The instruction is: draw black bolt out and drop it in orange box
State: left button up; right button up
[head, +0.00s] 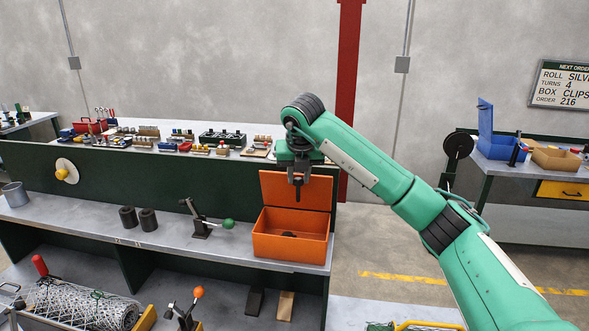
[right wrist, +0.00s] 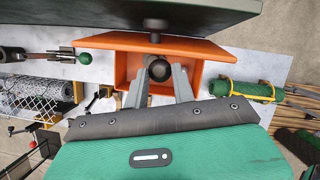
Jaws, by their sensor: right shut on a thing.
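The orange box (head: 290,247) stands at the right end of the bench's lower shelf, its lid (head: 318,192) raised at the back. A small dark piece (head: 289,234) lies inside it. My right gripper (head: 297,180) is above the box, in front of the lid, pointing down. It is shut on the black bolt (head: 298,190), which hangs below the fingers. In the right wrist view the bolt's round dark end (right wrist: 159,69) sits between the fingertips, over the open orange box (right wrist: 128,70). My left gripper is not in view.
A clamp with a green knob (head: 228,224) and two dark cylinders (head: 148,219) stand left of the box. The dark green bench panel (head: 220,187) rises behind. A dark round part (right wrist: 154,24) shows near the panel. A mesh roll (head: 85,303) lies lower left.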

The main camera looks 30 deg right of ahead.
aim_at(299, 199)
jog(key=shift+d+f, duration=0.1)
jog(key=shift+f, duration=0.05)
jog(key=shift+s+f+b, duration=0.15)
jog(key=shift+s+b, duration=0.05)
jog(key=shift+b, duration=0.1)
notch_tip(299, 199, down, 5)
jog(key=shift+b, duration=1.25)
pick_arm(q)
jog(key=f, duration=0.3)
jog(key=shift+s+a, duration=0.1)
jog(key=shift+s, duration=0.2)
pick_arm(e)
jog(key=shift+s, duration=0.15)
jog(key=o, duration=1.1)
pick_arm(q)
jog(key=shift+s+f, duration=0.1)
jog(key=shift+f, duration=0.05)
